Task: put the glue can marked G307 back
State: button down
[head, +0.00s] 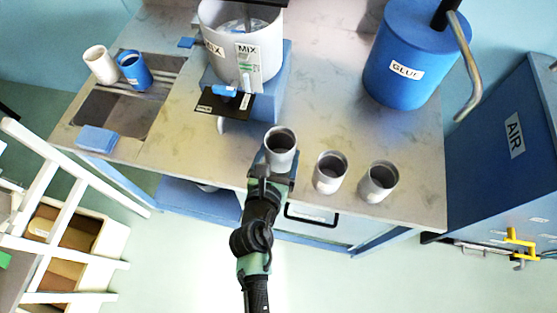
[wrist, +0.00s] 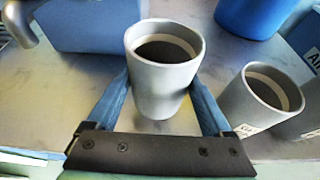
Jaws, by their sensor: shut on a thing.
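My gripper (head: 271,172) is shut on a grey open-topped can (head: 281,147) near the counter's front edge. In the wrist view the can (wrist: 162,85) stands upright between the two blue fingers, and its inside looks dark. No marking shows on its visible side, so I cannot read whether it is G307. I cannot tell whether its base touches the counter. Two similar grey cans stand to its right, a nearer one (head: 330,172) and a farther one (head: 378,182). Their small white labels are too small to read.
A blue GLUE drum (head: 395,55) with a bent pipe stands at the back right. A MIX pot (head: 240,50) on a blue stand is behind my gripper. A white cup (head: 100,65) and a blue cup (head: 134,70) stand by the sink (head: 115,112). A blue AIR cabinet (head: 515,150) is right.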

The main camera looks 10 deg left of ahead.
jog(key=shift+f+b, duration=0.35)
jog(key=shift+f, duration=0.9)
jog(key=shift+f, duration=0.15)
grip_release()
jog(key=shift+r, duration=0.2)
jog(key=v, duration=1.2)
